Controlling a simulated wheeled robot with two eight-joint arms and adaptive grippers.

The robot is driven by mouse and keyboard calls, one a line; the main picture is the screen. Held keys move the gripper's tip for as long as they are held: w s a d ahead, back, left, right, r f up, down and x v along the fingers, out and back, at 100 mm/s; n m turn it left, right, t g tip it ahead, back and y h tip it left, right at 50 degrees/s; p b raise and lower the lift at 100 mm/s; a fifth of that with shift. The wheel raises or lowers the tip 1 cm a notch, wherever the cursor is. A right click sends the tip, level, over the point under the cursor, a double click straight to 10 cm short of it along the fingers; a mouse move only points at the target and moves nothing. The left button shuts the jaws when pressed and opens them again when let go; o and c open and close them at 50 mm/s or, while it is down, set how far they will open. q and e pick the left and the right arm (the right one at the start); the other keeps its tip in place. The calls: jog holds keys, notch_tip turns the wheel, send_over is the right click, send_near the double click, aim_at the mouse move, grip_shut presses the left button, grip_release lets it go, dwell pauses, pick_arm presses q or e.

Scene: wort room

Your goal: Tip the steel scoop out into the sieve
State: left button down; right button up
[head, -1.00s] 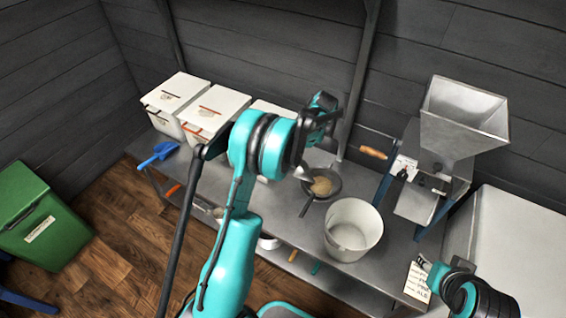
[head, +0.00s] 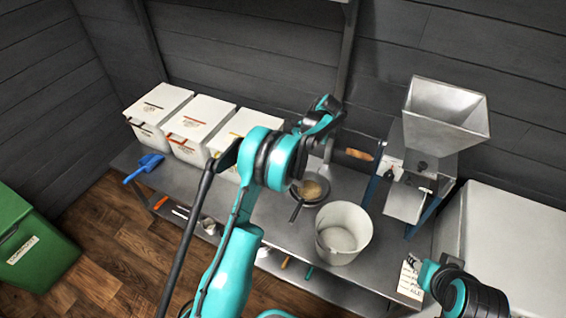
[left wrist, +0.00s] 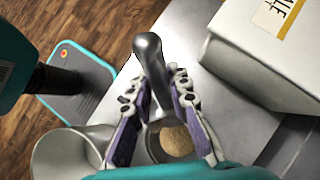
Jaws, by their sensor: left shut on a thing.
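My left gripper (left wrist: 154,88) is shut on the steel scoop (left wrist: 148,48), holding it by its handle, whose rounded end shows in the left wrist view.
A white bucket (head: 343,232) stands right of the sieve. A grain mill with a steel hopper (head: 446,110) stands behind it to the right. White lidded bins (head: 200,125) and a blue scoop (head: 145,168) are on the left. A green bin (head: 35,245) is on the floor.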

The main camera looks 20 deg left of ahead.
pick_arm(q)
jog(key=shift+r, duration=0.1)
dwell(0.4)
jog(key=shift+s+a+r+t+h+p, duration=0.1)
jog(key=shift+a+r+t+h+p, duration=0.15)
jog(key=shift+p, duration=0.2)
jog(key=shift+s+a+r+t+h+p, duration=0.15)
jog(key=shift+r+t+h+p, duration=0.1)
jog(key=shift+t+h+p, duration=0.3)
jog(key=shift+s+r+t+h+p, duration=0.15)
jog(key=shift+r+t+h+p, duration=0.1)
jog(key=shift+t+h+p, duration=0.3)
jog(key=shift+s+a+r+t+h, duration=0.15)
jog(key=shift+r+t+h, duration=0.1)
jog(key=shift+t+h, duration=0.25)
jog(key=shift+s+a+r+t+h+p, duration=0.15)
jog(key=shift+t+h+p, duration=0.25)
jog(key=shift+t+h, duration=0.25)
jog(key=shift+r+t+h, duration=0.15)
jog(key=shift+t+h, duration=0.75)
jog(key=shift+h, duration=0.2)
jog(key=shift+r+h, duration=0.1)
jog(key=shift+h, duration=0.2)
